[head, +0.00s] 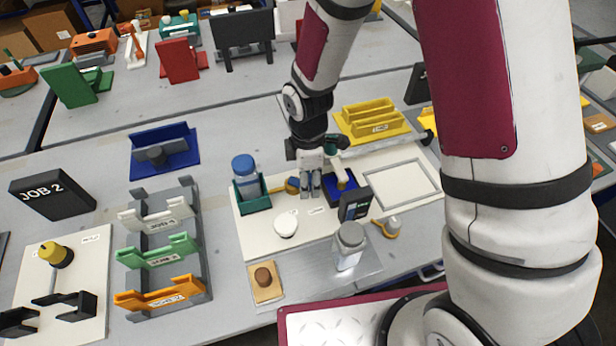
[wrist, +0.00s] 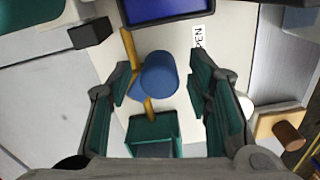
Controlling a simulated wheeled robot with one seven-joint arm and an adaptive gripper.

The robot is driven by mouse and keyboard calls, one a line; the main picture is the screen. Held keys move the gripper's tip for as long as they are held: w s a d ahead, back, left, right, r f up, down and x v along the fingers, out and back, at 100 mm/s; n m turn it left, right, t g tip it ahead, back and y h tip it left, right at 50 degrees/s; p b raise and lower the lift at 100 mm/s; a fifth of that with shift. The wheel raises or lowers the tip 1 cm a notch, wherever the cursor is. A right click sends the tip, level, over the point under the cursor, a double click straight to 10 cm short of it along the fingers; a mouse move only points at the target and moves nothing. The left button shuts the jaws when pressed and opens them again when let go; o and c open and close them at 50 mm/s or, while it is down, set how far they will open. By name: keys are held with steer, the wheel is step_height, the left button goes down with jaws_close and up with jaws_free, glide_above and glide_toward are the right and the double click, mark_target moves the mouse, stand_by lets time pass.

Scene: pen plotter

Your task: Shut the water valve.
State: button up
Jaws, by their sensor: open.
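The water valve appears to be the yellow part (head: 292,185) beside the green holder in the head view. In the wrist view, a blue round knob (wrist: 160,75) sits over a yellow bar, with a lighter blue part under its left side. My gripper (head: 311,194) points down at the board. In the wrist view its fingers (wrist: 160,88) are open on either side of the blue knob, with gaps on both sides. My gripper hides part of the valve in the head view.
A blue-capped bottle (head: 244,168) stands in a green holder (head: 255,204) left of my gripper. A white disc (head: 286,223) and grey-lidded jar (head: 349,245) stand in front.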

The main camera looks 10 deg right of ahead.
jaws_close()
steer(key=shift+s+a+m, duration=0.1)
steer(key=shift+m, duration=0.2)
steer(key=m, duration=0.2)
steer(key=s+a+m, duration=0.1)
steer(key=m, duration=0.1)
steer(key=shift+s+a+m+p, duration=0.1)
steer(key=shift+a+m+p, duration=0.05)
steer(key=shift+m+p, duration=0.2)
steer(key=m, duration=0.1)
steer(key=a+m, duration=0.1)
steer(key=m, duration=0.1)
steer(key=m+p, duration=0.1)
steer(key=shift+s+a, duration=0.25)
steer(key=shift+a, duration=0.05)
steer(key=m, duration=0.1)
steer(key=a+m, duration=0.1)
steer(key=m, duration=0.1)
steer(key=m+p, duration=0.1)
steer(key=shift+w+a+m, duration=0.1)
steer(key=shift+a+m, duration=0.2)
steer(key=shift+m, duration=0.05)
steer(key=shift+w+a+m+p, duration=0.15)
steer(key=shift+a+m+p, duration=0.15)
steer(key=shift+m, duration=0.65)
steer(key=shift+w+a+m+p, duration=0.2)
steer(key=shift+a+m, duration=0.1)
steer(key=shift+m, duration=0.65)
steer(key=shift+a, duration=0.1)
